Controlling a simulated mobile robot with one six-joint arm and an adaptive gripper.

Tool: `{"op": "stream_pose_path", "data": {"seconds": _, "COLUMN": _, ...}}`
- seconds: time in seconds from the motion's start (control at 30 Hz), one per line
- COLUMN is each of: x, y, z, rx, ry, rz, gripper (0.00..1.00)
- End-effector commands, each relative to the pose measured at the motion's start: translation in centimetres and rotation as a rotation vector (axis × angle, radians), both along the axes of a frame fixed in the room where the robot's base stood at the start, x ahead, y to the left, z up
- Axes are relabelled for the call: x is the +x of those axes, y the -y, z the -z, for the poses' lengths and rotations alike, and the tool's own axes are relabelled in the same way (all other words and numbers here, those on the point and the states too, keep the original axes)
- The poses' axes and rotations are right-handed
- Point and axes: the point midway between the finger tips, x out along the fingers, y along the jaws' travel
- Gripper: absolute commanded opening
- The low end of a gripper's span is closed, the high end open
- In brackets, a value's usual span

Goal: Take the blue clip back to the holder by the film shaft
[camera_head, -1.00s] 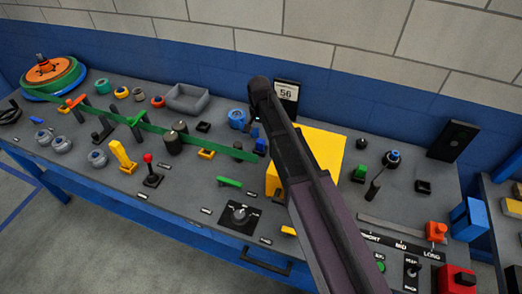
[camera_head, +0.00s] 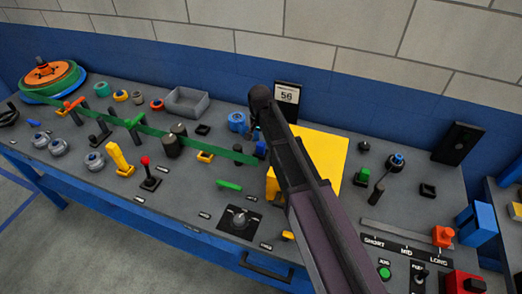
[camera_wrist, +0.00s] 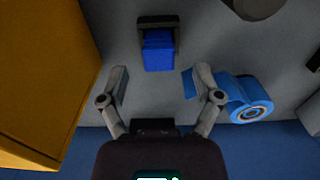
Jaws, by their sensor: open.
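A blue block that looks like the blue clip (camera_wrist: 158,50) sits in a small dark holder (camera_wrist: 158,20) in the wrist view. In the head view it shows partly behind my arm (camera_head: 260,149). My gripper (camera_wrist: 158,84) is open and empty, its two fingers spread on either side below the blue block and apart from it. In the head view the gripper is mostly hidden by the arm. A reel with an orange hub (camera_head: 45,70) stands at the far left, with a green film strip (camera_head: 150,130) running from it. Another small blue piece (camera_head: 34,123) lies near the reel.
A blue roll (camera_wrist: 248,105) is close to the right finger; it also shows in the head view (camera_head: 237,121). A yellow box (camera_wrist: 40,80) stands to the left in the wrist view. A dark stand with a "56" card (camera_head: 287,95) is behind. Several posts and knobs crowd the panel.

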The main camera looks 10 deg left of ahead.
Motion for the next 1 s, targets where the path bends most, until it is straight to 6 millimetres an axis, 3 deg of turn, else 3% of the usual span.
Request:
{"op": "stream_pose_path", "data": {"seconds": 0.6, "x": 0.4, "y": 0.3, "z": 4.5, "rx": 0.000, "ry": 0.000, "rz": 0.001, "gripper": 0.83}}
{"op": "stream_pose_path", "data": {"seconds": 1.0, "x": 0.4, "y": 0.2, "z": 5.0, "rx": 0.000, "ry": 0.000, "rz": 0.001, "gripper": 0.83}}
